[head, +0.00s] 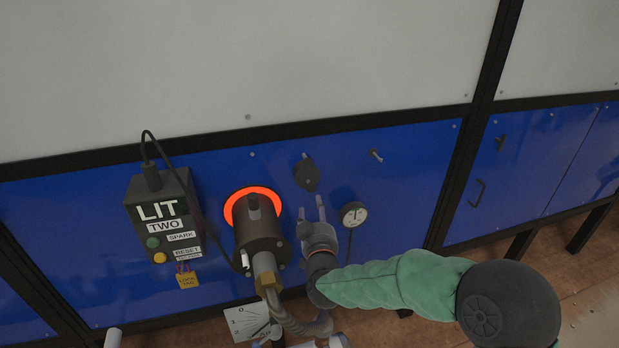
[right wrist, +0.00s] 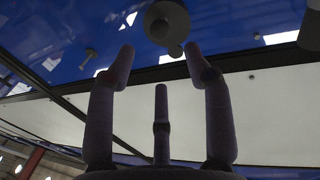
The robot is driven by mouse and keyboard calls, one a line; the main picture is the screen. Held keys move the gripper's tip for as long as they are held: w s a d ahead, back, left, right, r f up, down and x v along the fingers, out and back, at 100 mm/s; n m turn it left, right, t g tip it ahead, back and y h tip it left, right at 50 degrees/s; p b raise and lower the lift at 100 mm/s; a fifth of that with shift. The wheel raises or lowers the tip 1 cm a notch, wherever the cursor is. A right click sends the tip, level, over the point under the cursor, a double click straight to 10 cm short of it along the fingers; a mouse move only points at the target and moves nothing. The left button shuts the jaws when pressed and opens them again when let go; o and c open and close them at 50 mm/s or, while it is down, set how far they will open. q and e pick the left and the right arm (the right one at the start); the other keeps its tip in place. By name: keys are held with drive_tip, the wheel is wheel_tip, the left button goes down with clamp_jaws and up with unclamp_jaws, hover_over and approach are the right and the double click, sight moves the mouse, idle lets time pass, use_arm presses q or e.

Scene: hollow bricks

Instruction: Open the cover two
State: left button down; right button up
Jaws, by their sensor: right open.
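A small dark round cover (head: 306,176) with small tabs sits on the blue panel, right of the glowing orange ring. It looks closed, flat against the panel. It also shows as a grey disc with a small tab (right wrist: 167,22) at the top of the right wrist view. My right gripper (head: 311,207) is open and empty, just below the cover, with its fingers pointing up at it. In the right wrist view the spread fingers (right wrist: 160,50) have the cover's tab between and beyond their tips, apart from them as far as I can tell. My left gripper is not in view.
A brown burner (head: 262,240) with a hose stands close left of my right gripper. A round gauge (head: 353,214) is close on its right. A control box (head: 163,212) marked LIT and TWO hangs at left. A small peg (head: 376,156) sticks out upper right.

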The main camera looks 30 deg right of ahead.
sight(312, 190)
drive_tip(key=x, duration=1)
drive_tip(key=shift+w+d+b, duration=0.15)
drive_tip(key=shift+w+b, duration=0.05)
drive_tip(key=shift+b, duration=0.2)
clamp_jaws()
